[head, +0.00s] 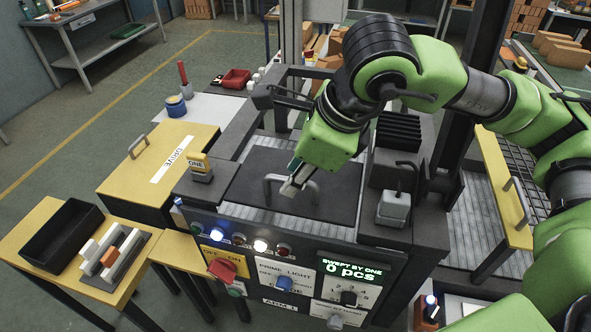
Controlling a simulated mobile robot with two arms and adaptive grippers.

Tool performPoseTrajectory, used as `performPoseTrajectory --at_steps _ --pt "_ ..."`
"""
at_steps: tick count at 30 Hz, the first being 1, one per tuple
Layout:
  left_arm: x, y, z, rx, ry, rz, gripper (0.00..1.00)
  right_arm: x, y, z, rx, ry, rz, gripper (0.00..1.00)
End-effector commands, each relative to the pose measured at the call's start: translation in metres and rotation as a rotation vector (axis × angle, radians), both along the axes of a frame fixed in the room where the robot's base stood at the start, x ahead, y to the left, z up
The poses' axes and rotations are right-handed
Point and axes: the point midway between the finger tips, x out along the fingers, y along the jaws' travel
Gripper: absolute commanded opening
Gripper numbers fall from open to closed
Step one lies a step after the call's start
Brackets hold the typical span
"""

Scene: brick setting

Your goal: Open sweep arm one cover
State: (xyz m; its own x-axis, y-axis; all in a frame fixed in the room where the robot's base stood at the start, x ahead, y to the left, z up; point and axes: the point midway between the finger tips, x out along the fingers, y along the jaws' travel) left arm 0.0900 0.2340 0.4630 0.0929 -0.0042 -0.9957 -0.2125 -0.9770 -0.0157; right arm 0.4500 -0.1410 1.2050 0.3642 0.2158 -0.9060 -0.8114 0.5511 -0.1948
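A dark flat cover (255,163) with a pale bar handle (273,181) lies closed on top of the machine, just right of a small yellow and grey "ONE" block (200,167). I take it for the sweep arm one cover, though its own label is not visible. My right gripper (293,186) comes down from above, with its fingertips at the handle and hiding part of it. I cannot tell if the fingers are closed on the bar. My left gripper is not in view.
A yellow "DRIVE" cover (145,178) with a handle lies left. The front panel has a red switch (222,270), knobs and a display reading 0 pcs (350,270). A dark ribbed block (397,140) and a grey box (393,209) stand close right of the cover.

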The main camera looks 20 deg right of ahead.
Motion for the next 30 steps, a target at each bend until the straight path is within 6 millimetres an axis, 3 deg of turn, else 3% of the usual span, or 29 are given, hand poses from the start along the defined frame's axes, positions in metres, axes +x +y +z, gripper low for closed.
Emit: performPoseTrajectory --at_steps 2,5,6,17,30 --pt "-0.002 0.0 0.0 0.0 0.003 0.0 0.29 0.0 0.0 0.0 0.0 0.0 0.0 0.26" --pt "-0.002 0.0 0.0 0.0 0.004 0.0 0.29 0.0 0.0 0.0 0.0 0.0 0.0 0.03" --pt "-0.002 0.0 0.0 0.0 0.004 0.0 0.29 0.0 0.0 0.0 0.0 0.001 0.0 0.0" --pt "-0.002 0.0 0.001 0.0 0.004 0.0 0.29 0.002 -0.001 0.004 0.012 0.021 -0.004 0.0" --pt "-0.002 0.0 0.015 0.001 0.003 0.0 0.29 0.026 -0.017 0.04 0.154 0.227 -0.007 0.0"
